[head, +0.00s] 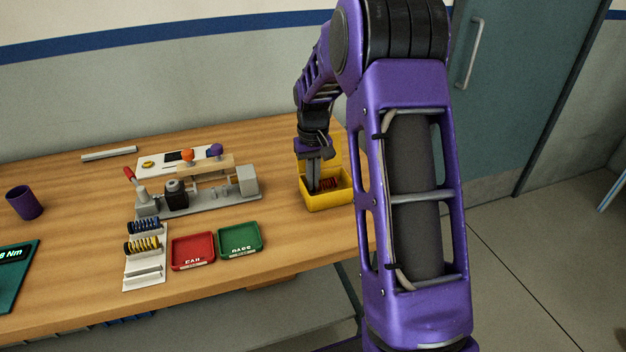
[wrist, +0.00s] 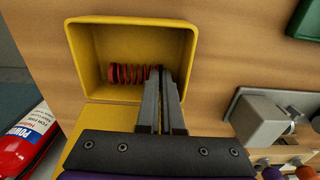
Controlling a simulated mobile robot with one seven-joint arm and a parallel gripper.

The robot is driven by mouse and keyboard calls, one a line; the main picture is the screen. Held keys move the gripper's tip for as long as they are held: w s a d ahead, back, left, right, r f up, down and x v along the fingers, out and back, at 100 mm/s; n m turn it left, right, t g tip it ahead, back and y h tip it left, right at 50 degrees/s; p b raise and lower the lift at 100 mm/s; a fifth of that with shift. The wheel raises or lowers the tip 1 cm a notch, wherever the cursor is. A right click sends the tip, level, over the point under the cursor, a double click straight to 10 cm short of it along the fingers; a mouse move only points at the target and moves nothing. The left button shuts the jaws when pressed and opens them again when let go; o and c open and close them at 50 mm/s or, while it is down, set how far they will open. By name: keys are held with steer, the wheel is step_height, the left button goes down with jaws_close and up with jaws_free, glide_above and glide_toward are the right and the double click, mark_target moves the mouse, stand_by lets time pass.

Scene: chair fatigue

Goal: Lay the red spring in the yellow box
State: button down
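The yellow box (head: 328,202) stands open near the right end of the bench, and its bare inner wall shows in the wrist view (wrist: 120,36). The red spring (wrist: 130,74) lies level inside the box outline, and it also shows in the head view (head: 328,184). My gripper (wrist: 164,72) reaches down into the box with its fingers close together at the spring's right end. It appears shut on that end, though the fingers partly hide the contact. I cannot tell if the spring touches the box floor.
A grey test fixture (head: 205,203) stands left of the box. A red tray (head: 193,263) and a green tray (head: 240,251) sit in front. A white rack (head: 146,272) holds a blue spring and a yellow spring. A fire extinguisher (wrist: 30,138) shows beyond the bench edge.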

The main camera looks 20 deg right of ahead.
steer(key=c, duration=1.5)
jaws_free()
steer(key=shift+f, duration=0.2)
steer(key=o, duration=0.4)
steer(key=shift+o, duration=0.2)
steer(key=shift+r, duration=0.15)
step_height(320, 180, up, 12)
steer(key=p, duration=0.1)
steer(key=shift+s, duration=0.15)
steer(key=shift+r, duration=0.1)
